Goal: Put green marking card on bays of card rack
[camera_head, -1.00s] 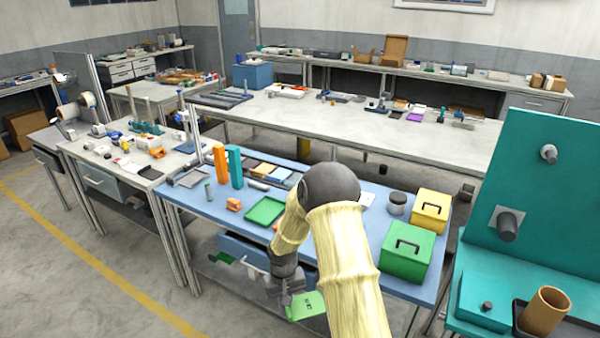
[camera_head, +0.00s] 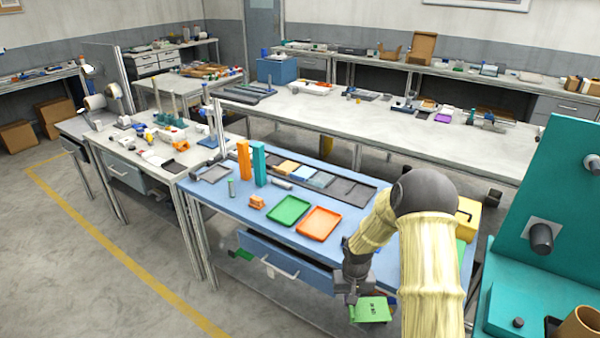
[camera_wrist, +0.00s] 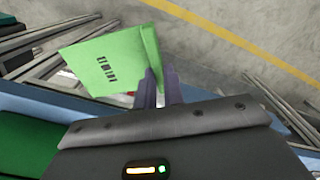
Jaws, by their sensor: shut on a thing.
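The green marking card (camera_head: 371,310) has dark printed marks. It is in my gripper (camera_head: 352,294), in front of and below the blue table's front edge. In the wrist view the card (camera_wrist: 105,62) is pinched at its right end between the dark fingers (camera_wrist: 160,82). What looks like the card rack (camera_head: 352,190) is a long dark strip of bays at the table's far edge. Its left bays show orange and blue cards, and bays further right look dark and bare. My gripper is well apart from it.
A green tray (camera_head: 289,210) and an orange tray (camera_head: 318,223) lie on the blue table (camera_head: 225,205). Upright orange (camera_head: 244,160) and teal (camera_head: 259,163) blocks stand to their left. A yellow box (camera_head: 468,216) is partly hidden behind my arm. A teal panel (camera_head: 560,190) stands at right.

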